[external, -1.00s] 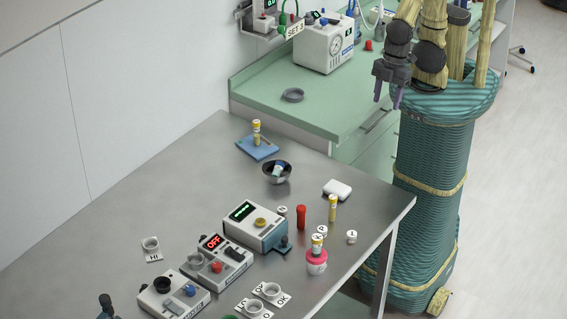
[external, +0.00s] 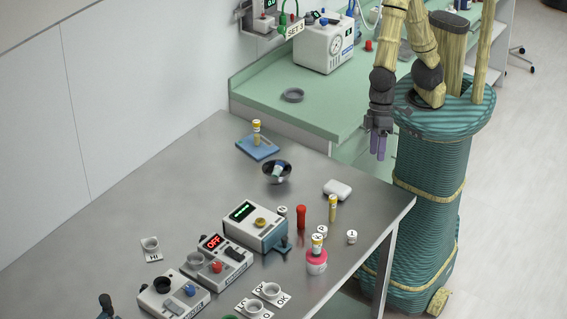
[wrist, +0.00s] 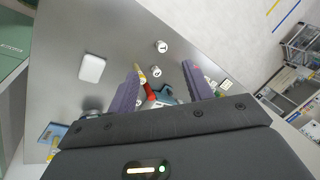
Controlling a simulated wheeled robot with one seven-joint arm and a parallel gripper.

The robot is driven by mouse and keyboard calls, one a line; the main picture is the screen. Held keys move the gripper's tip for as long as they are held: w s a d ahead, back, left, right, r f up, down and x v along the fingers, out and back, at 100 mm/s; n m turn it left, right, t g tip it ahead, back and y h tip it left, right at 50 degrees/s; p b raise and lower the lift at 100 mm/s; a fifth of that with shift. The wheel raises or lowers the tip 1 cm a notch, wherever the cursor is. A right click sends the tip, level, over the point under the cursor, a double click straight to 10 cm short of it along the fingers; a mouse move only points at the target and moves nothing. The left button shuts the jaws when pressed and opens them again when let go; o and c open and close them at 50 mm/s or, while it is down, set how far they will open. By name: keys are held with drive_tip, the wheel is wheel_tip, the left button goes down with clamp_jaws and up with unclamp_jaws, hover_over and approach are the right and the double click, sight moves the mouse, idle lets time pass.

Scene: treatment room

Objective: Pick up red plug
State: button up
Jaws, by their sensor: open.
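The red plug (external: 301,217) stands upright on the steel table, between the display box and a yellow-capped vial. In the wrist view the red plug (wrist: 149,91) shows between the fingers, partly covered by other things close by. My gripper (external: 378,146) is in the air beyond the table's back right edge, apart from the plug. In the wrist view my gripper (wrist: 163,72) has its two purple fingers spread apart with nothing held between them.
A pink holder (external: 316,262) with a vial stands in front. A white case (external: 337,190) lies behind. Small white numbered discs (external: 351,237) lie nearby.

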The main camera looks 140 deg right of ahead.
drive_tip(key=w+f+m+t+y+b, duration=0.1)
drive_tip(key=w+f+m+b, duration=0.1)
drive_tip(key=w+f+m, duration=0.15)
wheel_tip(320, 180, up, 10)
drive_tip(key=m+t+y+b, duration=0.3)
drive_tip(key=m+t+b, duration=0.6)
drive_tip(key=m, duration=0.8)
hover_over(301, 217)
drive_tip(key=s+a+p, duration=0.1)
drive_tip(key=s+a, duration=0.3)
drive_tip(key=a, duration=0.2)
drive_tip(key=s+d+r+m+t+h+b, duration=0.25)
drive_tip(key=d+r+m+t, duration=0.2)
drive_tip(key=d+r, duration=0.3)
wheel_tip(301, 217, down, 28)
drive_tip(key=p, duration=0.1)
drive_tip(key=shift+w+r, duration=0.25)
drive_tip(key=shift+w, duration=0.05)
drive_tip(key=shift+d+g, duration=0.1)
drive_tip(key=shift+g, duration=0.15)
drive_tip(key=shift+f, duration=2.9)
